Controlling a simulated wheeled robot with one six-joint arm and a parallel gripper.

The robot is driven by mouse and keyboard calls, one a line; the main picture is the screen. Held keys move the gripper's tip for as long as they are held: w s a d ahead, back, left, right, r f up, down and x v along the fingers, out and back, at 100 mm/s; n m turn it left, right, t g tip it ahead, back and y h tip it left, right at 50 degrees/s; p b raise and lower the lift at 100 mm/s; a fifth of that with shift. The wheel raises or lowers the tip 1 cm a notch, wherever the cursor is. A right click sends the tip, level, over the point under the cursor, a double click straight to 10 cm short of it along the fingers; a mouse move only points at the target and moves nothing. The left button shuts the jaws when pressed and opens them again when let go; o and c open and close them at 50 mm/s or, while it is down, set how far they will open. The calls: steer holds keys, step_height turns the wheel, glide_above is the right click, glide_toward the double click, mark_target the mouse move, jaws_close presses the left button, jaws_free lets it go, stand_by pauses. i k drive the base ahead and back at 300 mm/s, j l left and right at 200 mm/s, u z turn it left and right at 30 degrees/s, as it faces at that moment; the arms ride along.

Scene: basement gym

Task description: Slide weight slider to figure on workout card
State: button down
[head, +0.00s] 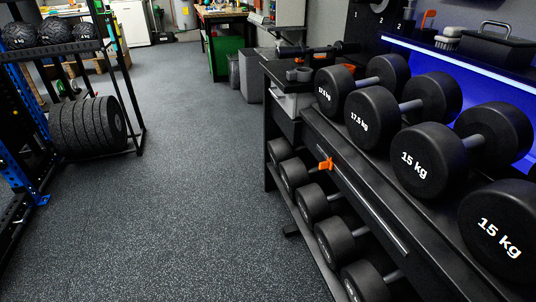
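A small orange piece (326,163), which looks like the weight slider, sits on the front rail (365,208) of the dumbbell rack at right. It is near the rail's far end. A thin pale strip runs along the rail from there toward me. Any figures on it are too small to read. I cannot make out a workout card. My gripper is not in view.
Large dumbbells marked 15 kg (428,160) and 17.5 kg (373,118) fill the rack's upper tier; several more (312,202) lie below. A weight-plate rack (88,125) stands at left. The grey floor (180,190) between is clear.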

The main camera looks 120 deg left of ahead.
mark_target(328, 163)
steer(key=u, duration=3.25)
